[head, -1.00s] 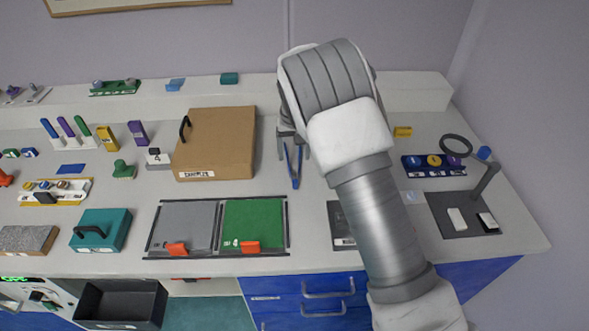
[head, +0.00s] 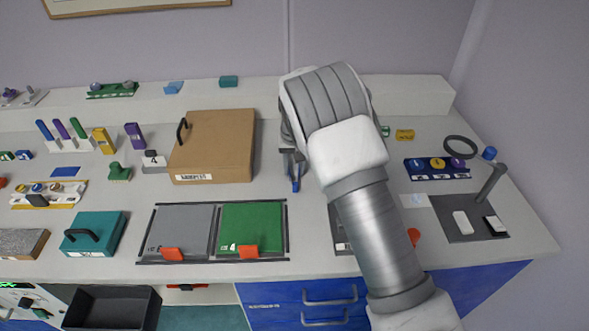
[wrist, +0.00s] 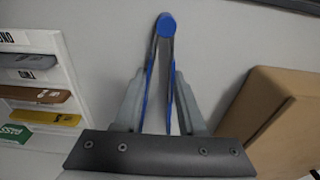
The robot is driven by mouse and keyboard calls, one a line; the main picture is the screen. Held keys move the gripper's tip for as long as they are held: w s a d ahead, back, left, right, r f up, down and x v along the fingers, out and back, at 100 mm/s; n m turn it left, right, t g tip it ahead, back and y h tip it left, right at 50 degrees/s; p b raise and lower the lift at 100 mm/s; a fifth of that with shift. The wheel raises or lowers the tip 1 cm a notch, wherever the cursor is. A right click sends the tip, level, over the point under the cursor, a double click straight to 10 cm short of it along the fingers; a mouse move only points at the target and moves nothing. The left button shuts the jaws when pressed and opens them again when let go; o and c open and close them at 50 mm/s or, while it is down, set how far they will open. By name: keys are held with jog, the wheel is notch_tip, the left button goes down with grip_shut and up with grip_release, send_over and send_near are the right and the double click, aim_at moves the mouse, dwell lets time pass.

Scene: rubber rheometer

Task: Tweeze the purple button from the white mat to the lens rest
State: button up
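My gripper (wrist: 160,95) is shut on blue tweezers (wrist: 168,24), whose arms lie between its two fingers in the wrist view. In the head view the tweezers (head: 296,183) hang below my gripper (head: 292,160), above the bench right of the cardboard box. A purple disc (head: 457,163) sits at the right end of a blue rack. A small pale square (head: 414,200), perhaps the white mat, lies left of a dark base (head: 458,236) with a ring magnifier (head: 460,147). I cannot make out a button on the square. A white pad (head: 462,222) on the base may be the lens rest.
The cardboard box (head: 212,145) stands left of my gripper and also shows in the wrist view (wrist: 268,118). Grey and green panels (head: 252,222) lie in front. My forearm crosses the bench and hides part of it. A blue cup (head: 489,153) stands at the right.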

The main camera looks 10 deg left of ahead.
jog(key=shift+r, duration=0.1)
notch_tip(320, 180, up, 12)
jog(key=p, duration=0.7)
